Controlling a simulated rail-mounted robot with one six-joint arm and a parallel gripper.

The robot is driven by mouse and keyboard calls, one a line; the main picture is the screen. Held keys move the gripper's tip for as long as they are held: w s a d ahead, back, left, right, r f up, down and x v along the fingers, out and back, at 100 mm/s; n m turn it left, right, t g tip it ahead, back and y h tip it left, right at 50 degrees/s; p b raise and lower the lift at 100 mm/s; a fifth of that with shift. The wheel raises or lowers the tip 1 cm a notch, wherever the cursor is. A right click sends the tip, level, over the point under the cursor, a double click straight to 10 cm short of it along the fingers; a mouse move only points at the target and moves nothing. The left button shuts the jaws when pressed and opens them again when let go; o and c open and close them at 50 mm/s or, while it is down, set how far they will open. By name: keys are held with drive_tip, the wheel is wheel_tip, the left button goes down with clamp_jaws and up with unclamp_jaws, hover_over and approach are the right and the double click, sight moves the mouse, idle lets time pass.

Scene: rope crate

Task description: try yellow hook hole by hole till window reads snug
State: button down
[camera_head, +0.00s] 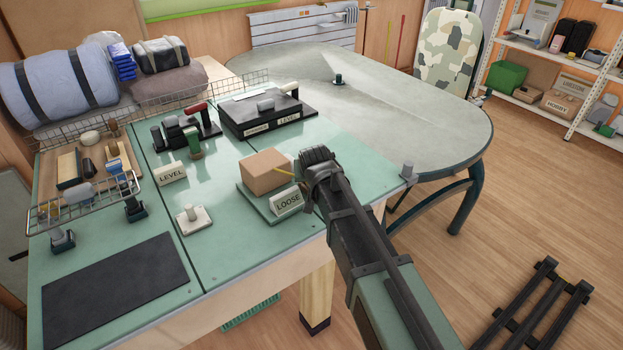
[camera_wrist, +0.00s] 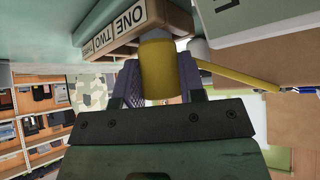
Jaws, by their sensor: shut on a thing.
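A tan crate (camera_head: 267,171) sits on a green base on the table. The window (camera_head: 288,203) in front of it reads LOOSE. My gripper (camera_head: 318,166) is at the crate's right side. In the wrist view, my gripper (camera_wrist: 158,80) is shut on the yellow hook (camera_wrist: 157,66), whose far end is close to the crate's labelled side (camera_wrist: 150,22), nearest the ONE label. Labels TWO and THREE follow to the left. The holes are hidden, so I cannot tell whether the hook is in one.
A black LEVEL box (camera_head: 266,117) and several clamp-like tools stand behind the crate. A small white block (camera_head: 193,218) stands to its left. A dark mat (camera_head: 115,285) lies at the front left. A wire rack (camera_head: 90,195) stands at the left. The round grey table (camera_head: 400,110) is mostly clear.

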drive_tip(key=shift+r+p, duration=1.1)
idle(0.3)
drive_tip(key=shift+r+p, duration=2.4)
